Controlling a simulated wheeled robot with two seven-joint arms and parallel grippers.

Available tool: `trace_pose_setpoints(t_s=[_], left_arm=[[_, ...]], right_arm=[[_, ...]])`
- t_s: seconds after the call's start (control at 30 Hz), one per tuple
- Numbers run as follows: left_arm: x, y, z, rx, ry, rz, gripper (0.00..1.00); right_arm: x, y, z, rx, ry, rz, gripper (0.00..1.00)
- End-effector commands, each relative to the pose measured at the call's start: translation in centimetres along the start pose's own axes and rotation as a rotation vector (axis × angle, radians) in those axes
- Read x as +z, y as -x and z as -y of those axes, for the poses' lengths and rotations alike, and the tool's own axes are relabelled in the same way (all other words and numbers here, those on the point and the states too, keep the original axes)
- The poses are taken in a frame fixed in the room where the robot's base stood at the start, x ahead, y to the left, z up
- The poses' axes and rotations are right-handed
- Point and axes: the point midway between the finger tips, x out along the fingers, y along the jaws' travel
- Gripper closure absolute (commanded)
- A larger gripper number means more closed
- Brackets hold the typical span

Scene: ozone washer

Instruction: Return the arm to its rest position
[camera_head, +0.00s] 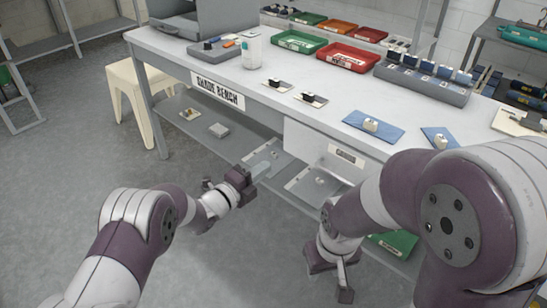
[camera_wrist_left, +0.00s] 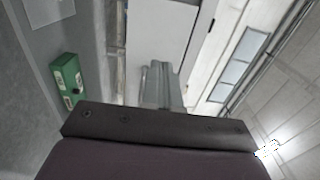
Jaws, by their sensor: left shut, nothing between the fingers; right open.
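My left gripper (camera_head: 262,169) is low in front of the bench, near the lower shelf, with its fingers pointing right. In the left wrist view its fingers (camera_wrist_left: 160,85) are together with nothing between them. My right gripper (camera_head: 331,278) hangs lower at the middle right, pointing down below the bench top. Its fingers are apart and I see nothing held. My right arm hides part of the bench's front right side.
The white bench (camera_head: 262,95) holds red and green trays, a grey rack (camera_head: 425,82) and small parts on blue mats (camera_head: 373,126). A cream stool (camera_head: 137,105) stands at its left. A green box (camera_wrist_left: 68,84) shows in the left wrist view.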

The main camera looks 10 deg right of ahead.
Motion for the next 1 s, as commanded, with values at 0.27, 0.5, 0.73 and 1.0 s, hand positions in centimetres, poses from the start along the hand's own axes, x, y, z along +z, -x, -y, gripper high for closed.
trace_pose_setpoints(t_s=[0.27,0.5,0.73,1.0], left_arm=[[0.3,0.9,-0.9,0.037,0.079,0.017,1.00],[3.8,12.5,-11.4,0.566,0.894,0.684,1.00],[-0.8,29.9,-9.4,0.708,1.496,1.431,1.00],[-7.3,40.8,-2.0,0.514,1.853,1.772,1.00]], right_arm=[[0.0,0.1,0.0,0.000,0.000,0.000,0.57],[0.0,0.2,0.0,0.000,0.000,0.001,0.57],[0.0,0.1,0.0,0.000,0.000,0.000,0.57],[0.0,0.1,0.0,0.000,0.000,0.000,0.57]])
